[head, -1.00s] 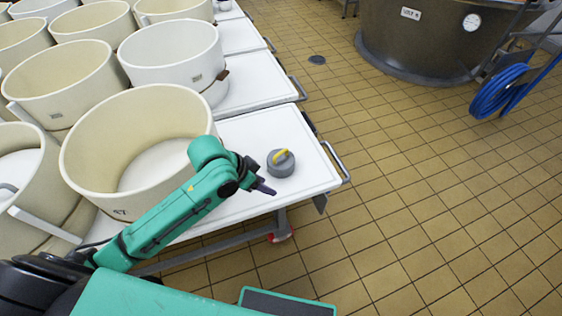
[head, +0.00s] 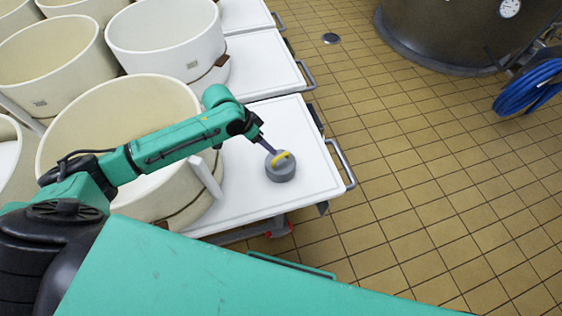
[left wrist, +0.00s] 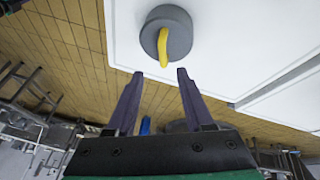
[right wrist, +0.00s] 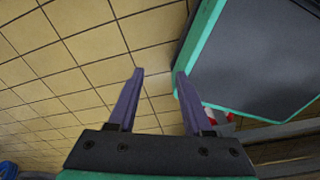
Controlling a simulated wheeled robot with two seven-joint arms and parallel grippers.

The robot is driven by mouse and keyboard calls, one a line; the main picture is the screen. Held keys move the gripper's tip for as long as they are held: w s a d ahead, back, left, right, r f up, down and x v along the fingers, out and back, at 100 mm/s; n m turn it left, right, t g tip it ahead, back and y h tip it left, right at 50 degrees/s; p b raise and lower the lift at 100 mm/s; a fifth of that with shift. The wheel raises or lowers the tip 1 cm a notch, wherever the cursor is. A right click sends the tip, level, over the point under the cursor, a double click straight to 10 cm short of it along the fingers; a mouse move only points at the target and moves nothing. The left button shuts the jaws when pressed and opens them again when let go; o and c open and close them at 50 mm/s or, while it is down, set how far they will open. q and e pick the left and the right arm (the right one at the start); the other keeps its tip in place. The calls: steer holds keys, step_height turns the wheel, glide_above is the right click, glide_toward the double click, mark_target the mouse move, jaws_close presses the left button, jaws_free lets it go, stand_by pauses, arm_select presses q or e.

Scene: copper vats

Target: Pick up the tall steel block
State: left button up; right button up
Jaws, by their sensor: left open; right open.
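I see no clear tall steel block in these frames. A squat round grey weight (head: 281,174) with a yellow handle (head: 283,159) sits on the white cart top (head: 245,192). My left gripper (head: 268,148) is just beside the handle in the head view. In the left wrist view, its fingers (left wrist: 160,72) are open and empty, with the grey weight (left wrist: 179,38) beyond the tips and the handle pointing between them. My right gripper (right wrist: 160,72) is open and empty over the tiled floor in the right wrist view. It is not in the head view.
A large cream tub (head: 95,110) stands on the same cart, close under my left arm. More tubs and white carts stand behind. A metal cart handle (head: 341,165) sticks out at the right. Tiled floor (head: 420,190) is clear to the right; a blue hose (head: 530,88) hangs beyond.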

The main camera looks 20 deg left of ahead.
mark_target(281, 155)
arm_select(q)
steer(key=x, duration=0.7)
steer(key=shift+w+f, duration=0.3)
steer(key=shift+f, duration=0.05)
steer(key=shift+w+d+f, duration=0.1)
steer(key=shift+d+f, duration=0.05)
steer(key=shift+f, duration=0.2)
arm_select(e)
steer(key=shift+w+a+f, duration=0.15)
steer(key=shift+w+f, duration=0.1)
steer(key=shift+w, duration=0.6)
arm_select(q)
jaws_close()
arm_select(e)
steer(key=shift+s, duration=0.25)
arm_select(q)
steer(key=shift+w+r, duration=0.15)
steer(key=shift+w, duration=0.05)
